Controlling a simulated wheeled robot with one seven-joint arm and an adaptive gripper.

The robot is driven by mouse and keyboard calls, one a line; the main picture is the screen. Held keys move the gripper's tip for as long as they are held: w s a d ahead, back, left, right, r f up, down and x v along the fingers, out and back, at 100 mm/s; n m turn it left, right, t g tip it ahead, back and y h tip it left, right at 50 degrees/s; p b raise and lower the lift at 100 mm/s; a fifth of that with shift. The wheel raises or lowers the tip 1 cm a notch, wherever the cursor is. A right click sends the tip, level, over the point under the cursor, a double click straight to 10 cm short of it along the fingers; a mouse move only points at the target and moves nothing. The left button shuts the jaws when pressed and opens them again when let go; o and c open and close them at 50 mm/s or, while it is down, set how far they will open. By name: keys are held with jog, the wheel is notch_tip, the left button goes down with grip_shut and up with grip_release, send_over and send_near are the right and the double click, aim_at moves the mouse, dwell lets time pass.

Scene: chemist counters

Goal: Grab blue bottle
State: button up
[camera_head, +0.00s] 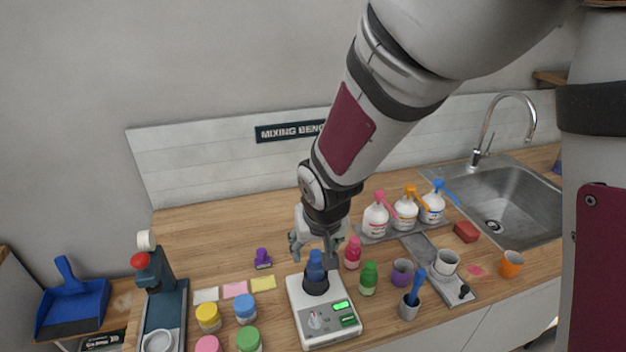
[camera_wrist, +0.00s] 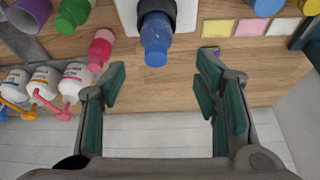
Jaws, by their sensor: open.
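The blue bottle (camera_head: 316,268) stands in a dark round holder on a white device with a green display (camera_head: 340,306). It also shows at the top middle of the wrist view (camera_wrist: 156,42), with its blue cap towards me. My gripper (camera_head: 312,249) is at the bottle's upper part on its far side in the head view. In the wrist view my gripper (camera_wrist: 160,82) is open and empty, its dark green finger pads wide apart. The bottle lies just beyond the fingertips, roughly centred between them; I see no contact.
A pink bottle (camera_head: 353,253) and a green bottle (camera_head: 368,278) stand close on the right. Blue (camera_head: 245,310) and yellow (camera_head: 208,318) jars stand left of the device. The counter at the back left is bare.

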aim_at(316, 254)
jog(key=shift+d+x, duration=0.1)
jog(key=shift+x, duration=1.55)
jog(key=shift+d+x, duration=0.15)
jog(key=shift+x, duration=1.5)
jog(key=shift+c, duration=0.5)
